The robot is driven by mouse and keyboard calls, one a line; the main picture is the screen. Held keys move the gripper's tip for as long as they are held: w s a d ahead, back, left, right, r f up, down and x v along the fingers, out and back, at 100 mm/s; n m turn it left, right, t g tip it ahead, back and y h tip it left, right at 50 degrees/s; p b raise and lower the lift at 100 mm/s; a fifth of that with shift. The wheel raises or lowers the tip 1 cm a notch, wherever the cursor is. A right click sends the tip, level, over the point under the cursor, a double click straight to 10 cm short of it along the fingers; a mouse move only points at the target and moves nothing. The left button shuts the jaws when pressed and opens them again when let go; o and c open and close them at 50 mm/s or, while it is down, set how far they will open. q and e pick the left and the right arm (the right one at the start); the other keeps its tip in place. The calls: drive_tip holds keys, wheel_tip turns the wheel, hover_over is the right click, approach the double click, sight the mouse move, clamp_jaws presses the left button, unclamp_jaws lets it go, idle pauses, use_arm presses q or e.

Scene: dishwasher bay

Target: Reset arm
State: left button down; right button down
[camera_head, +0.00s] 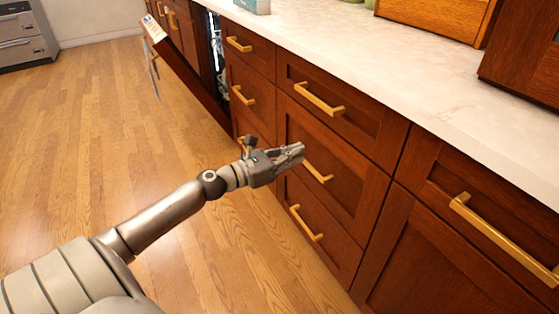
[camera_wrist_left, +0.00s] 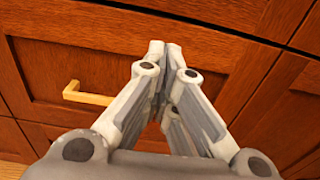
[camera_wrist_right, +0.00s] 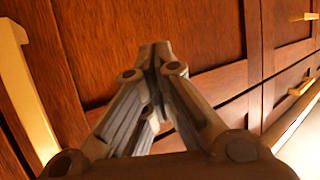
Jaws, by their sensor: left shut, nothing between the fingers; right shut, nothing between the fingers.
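My left arm reaches in from the lower left in the head view. Its gripper (camera_head: 299,152) is in front of the wooden drawers (camera_head: 335,160), close to a middle drawer's brass handle (camera_head: 317,172). In the left wrist view, the left gripper's fingertips (camera_wrist_left: 166,48) are together with nothing between them, and a brass handle (camera_wrist_left: 87,95) shows to their left. My right gripper is outside the head view. In the right wrist view its fingertips (camera_wrist_right: 155,50) are together and empty, in front of a dark wooden cabinet panel (camera_wrist_right: 185,32).
A pale countertop (camera_head: 420,90) runs above the drawers. At the back left, a dishwasher door (camera_head: 180,65) hangs open beside a dark opening. Wooden boxes (camera_head: 440,18) stand on the counter at the right. The wooden floor (camera_head: 90,150) at the left is clear.

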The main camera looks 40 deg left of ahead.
use_arm(q)
drive_tip(key=v, duration=0.4)
use_arm(e)
drive_tip(key=shift+s+d+f, duration=0.1)
drive_tip(key=shift+s+f, duration=0.1)
drive_tip(key=shift+f, duration=0.25)
